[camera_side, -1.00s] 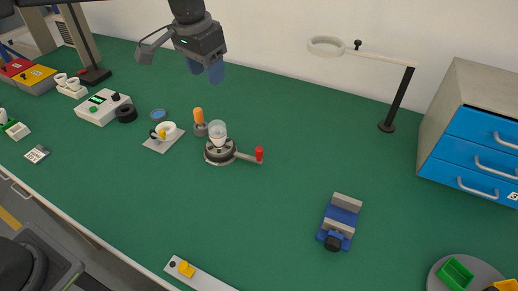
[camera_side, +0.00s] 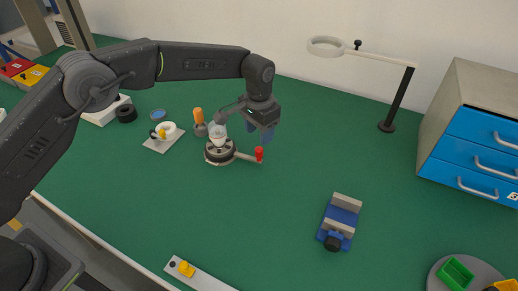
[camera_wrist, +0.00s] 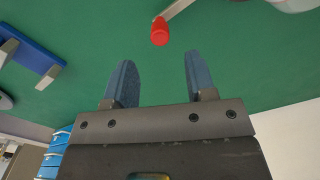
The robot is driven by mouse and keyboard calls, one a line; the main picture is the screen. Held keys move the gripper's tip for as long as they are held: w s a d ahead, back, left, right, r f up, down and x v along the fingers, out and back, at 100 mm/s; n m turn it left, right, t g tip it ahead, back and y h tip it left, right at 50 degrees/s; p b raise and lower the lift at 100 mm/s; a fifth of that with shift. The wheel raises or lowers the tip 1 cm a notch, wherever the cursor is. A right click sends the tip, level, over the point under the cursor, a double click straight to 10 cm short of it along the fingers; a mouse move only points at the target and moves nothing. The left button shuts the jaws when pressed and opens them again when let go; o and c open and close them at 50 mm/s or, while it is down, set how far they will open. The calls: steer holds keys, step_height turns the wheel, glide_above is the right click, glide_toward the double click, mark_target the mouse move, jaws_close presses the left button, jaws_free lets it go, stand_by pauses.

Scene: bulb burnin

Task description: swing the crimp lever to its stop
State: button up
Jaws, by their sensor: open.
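The crimp lever (camera_side: 246,157) is a pale arm reaching right from a round dark base (camera_side: 220,153), with a red knob (camera_side: 259,154) standing at its end. A clear glass bulb with a white lower part (camera_side: 218,134) stands upright on the base. My gripper (camera_side: 262,138) is open and empty, just behind and above the red knob. In the wrist view the red knob (camera_wrist: 160,31) lies beyond the two blue fingertips (camera_wrist: 158,65), roughly midway between them and apart from both. Part of the lever (camera_wrist: 178,9) shows there too.
An orange-handled tool (camera_side: 199,121) stands close behind the base. A white ring on a grey plate (camera_side: 155,146) lies to the left. A blue vise (camera_side: 340,221) sits to the front right, and a lamp stand (camera_side: 398,100) behind. The table front of the lever is clear.

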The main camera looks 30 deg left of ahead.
mark_target(259, 149)
step_height(259, 149, down, 7)
steer(key=shift+f, duration=0.1)
steer(key=shift+c, duration=0.4)
jaws_close()
stand_by(0.4)
